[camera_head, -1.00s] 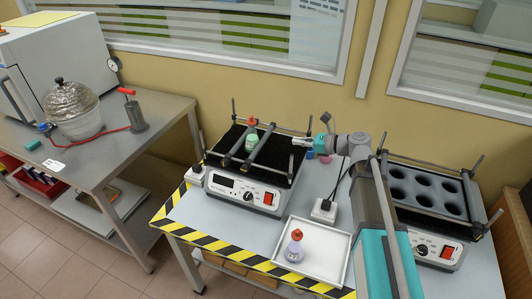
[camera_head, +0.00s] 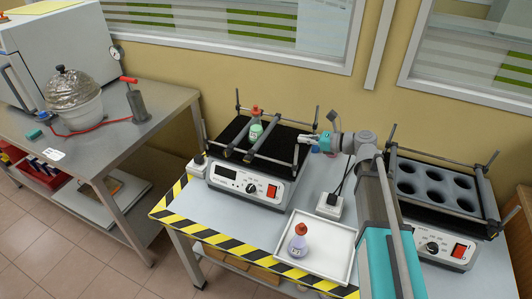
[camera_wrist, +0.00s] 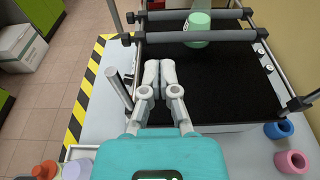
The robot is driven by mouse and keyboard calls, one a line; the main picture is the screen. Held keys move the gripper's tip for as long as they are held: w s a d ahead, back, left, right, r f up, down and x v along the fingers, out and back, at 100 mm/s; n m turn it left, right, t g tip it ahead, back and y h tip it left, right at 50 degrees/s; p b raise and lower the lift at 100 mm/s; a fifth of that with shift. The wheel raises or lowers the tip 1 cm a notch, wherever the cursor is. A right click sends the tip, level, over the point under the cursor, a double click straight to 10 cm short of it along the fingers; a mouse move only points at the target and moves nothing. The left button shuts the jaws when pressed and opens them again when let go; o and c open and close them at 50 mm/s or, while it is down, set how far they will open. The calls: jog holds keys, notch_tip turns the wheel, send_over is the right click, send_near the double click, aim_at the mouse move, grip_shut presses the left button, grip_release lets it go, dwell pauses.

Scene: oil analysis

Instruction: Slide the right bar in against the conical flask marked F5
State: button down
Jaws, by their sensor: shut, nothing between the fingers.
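The conical flask (camera_head: 256,129), with green contents and a red stopper, stands between two grey bars on the black top of the left shaker (camera_head: 244,185). The right bar (camera_head: 264,139) runs close along the flask's right side; I cannot tell whether they touch. The left bar (camera_head: 238,139) is on the other side. In the wrist view, the right bar (camera_wrist: 226,35) is the nearer one and crosses over part of the green flask (camera_wrist: 198,20). I cannot read the flask's marking. My gripper (camera_wrist: 160,66) is shut and empty, right of the right bar and apart from it.
Upright metal posts (camera_wrist: 119,91) stand at the shaker's corners, one close left of my gripper. Blue (camera_wrist: 278,130) and pink (camera_wrist: 291,161) rings lie beside the shaker. A second shaker (camera_head: 430,243) stands at the right.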

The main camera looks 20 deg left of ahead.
aim_at(259, 147)
notch_tip(259, 147, down, 6)
jog(key=b, duration=0.5)
jog(key=shift+r, duration=0.1)
jog(key=shift+a, duration=0.1)
jog(key=b+x, duration=0.2)
jog(key=x, duration=1)
jog(key=shift+b+x, duration=0.35)
jog(key=shift+x, duration=0.55)
jog(key=shift+a, duration=0.5)
